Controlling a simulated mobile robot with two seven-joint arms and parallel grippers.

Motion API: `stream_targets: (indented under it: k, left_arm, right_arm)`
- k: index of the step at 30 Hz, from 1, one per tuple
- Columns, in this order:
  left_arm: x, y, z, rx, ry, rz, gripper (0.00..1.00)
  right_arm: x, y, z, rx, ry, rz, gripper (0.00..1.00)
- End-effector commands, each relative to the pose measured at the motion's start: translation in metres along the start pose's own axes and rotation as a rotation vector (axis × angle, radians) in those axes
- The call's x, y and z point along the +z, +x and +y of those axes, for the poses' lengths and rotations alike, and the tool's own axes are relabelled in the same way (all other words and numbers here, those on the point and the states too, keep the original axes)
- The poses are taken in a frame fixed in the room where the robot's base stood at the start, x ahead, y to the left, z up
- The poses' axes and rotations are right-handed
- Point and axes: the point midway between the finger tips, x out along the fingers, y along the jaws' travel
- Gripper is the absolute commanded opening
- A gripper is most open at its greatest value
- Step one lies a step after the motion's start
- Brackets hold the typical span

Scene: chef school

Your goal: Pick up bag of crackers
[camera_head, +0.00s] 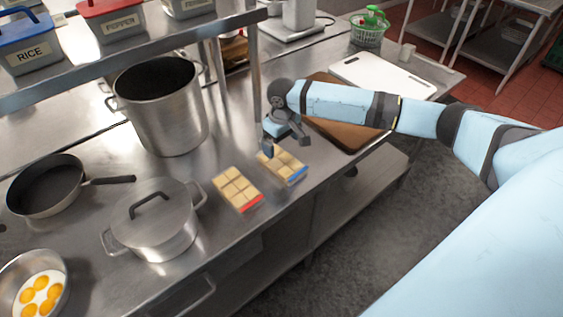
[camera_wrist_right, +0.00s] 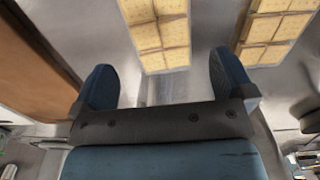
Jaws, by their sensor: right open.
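Two flat bags of crackers lie side by side on the steel counter. One bag of crackers has a blue end (camera_head: 284,166), the other a red end (camera_head: 238,188). My right gripper (camera_head: 287,144) is over the far edge of the blue-ended bag, open and empty. In the right wrist view, my right gripper (camera_wrist_right: 164,84) has its fingers spread with bare counter between them. The blue-ended bag (camera_wrist_right: 158,35) is ahead of the fingers, and the red-ended bag (camera_wrist_right: 273,35) is to its right. My left gripper is not in view.
A brown cutting board (camera_head: 345,132) lies right of the bags, with a white board (camera_head: 383,76) beyond. A lidded pot (camera_head: 153,222), a tall stockpot (camera_head: 160,105) and a frying pan (camera_head: 45,187) stand left. A shelf post (camera_head: 254,75) rises close behind my right gripper.

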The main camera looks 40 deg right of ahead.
Motion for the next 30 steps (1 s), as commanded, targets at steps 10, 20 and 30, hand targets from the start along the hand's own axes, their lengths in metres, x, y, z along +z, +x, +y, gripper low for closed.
stream_targets:
  k: [10, 20, 30]
  left_arm:
    - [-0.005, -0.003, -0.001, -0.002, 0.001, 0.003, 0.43]
    - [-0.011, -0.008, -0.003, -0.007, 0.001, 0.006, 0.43]
    - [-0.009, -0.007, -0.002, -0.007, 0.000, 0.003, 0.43]
  right_arm:
    - [-0.001, 0.034, 0.000, 0.001, 0.000, -0.001, 1.00]
    - [-0.004, 0.076, 0.001, 0.000, 0.000, 0.001, 1.00]
    - [-0.004, 0.079, 0.002, 0.000, -0.001, 0.001, 0.82]
